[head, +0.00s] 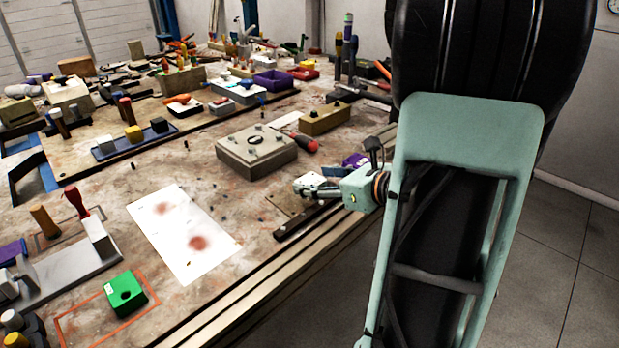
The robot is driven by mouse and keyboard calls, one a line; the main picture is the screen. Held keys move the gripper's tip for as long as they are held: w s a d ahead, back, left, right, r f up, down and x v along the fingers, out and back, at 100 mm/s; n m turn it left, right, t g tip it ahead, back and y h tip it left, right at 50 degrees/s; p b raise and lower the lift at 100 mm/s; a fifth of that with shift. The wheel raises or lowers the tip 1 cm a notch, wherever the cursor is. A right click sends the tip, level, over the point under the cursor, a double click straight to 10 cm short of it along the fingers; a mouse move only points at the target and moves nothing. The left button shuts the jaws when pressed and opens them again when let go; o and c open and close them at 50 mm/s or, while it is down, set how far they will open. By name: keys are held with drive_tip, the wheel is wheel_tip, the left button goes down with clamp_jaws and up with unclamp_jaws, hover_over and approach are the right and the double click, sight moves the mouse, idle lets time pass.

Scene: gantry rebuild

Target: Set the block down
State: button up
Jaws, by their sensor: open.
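A green block (125,294) with a dark round hole in its top sits upright on the workbench at the lower left. It stands at the upper right part of an orange-red outlined rectangle (66,322) on the bench top, overlapping its line. My gripper (304,187) is near the bench's front edge, well to the right of and behind the green block. It is open, apart from the green block, and I see nothing between its fingers. My own arm hides the bench's right end.
A white sheet (170,240) with reddish stains lies between the block and my gripper. A grey-brown box (256,153) stands behind my gripper. A grey fixture (68,275) is left of the block. Tools and parts crowd the far bench.

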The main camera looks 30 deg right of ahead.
drive_tip(key=p+v, duration=0.1)
drive_tip(key=v, duration=0.8)
drive_tip(key=shift+s, duration=0.1)
